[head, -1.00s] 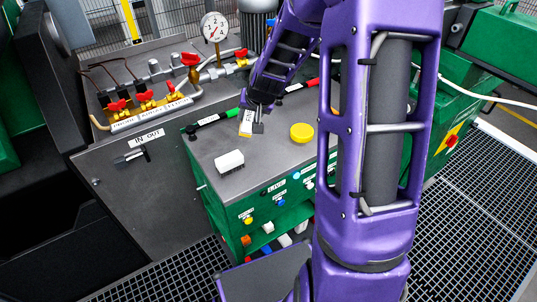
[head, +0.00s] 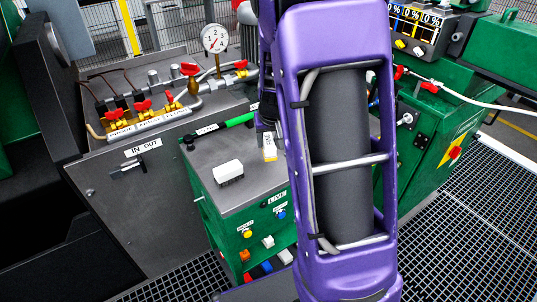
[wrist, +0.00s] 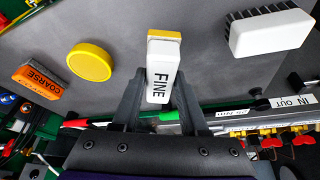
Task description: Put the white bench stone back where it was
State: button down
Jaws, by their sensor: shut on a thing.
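The white bench stone (wrist: 160,75), marked FINE with a yellow end, is between the two fingers of my gripper (wrist: 158,92) in the wrist view. My gripper is shut on it. In the head view the stone (head: 269,148) shows just left of my purple arm, above or on the grey bench top (head: 205,155); I cannot tell whether it touches. My arm hides the right part of the bench top there.
On the bench top, the wrist view shows a round yellow tin (wrist: 90,62), an orange block marked COARSE (wrist: 40,82) and a white brush (wrist: 270,33). The brush (head: 228,171) stands left of the stone in the head view. Valves (head: 143,105) and a gauge (head: 215,38) stand behind.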

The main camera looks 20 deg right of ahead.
notch_tip(320, 180, down, 4)
jog(key=shift+b, duration=0.65)
jog(key=shift+c, duration=2.2)
grip_release()
jog(key=p+v, duration=0.4)
jog(key=v, duration=0.8)
jog(key=shift+w+r, duration=0.1)
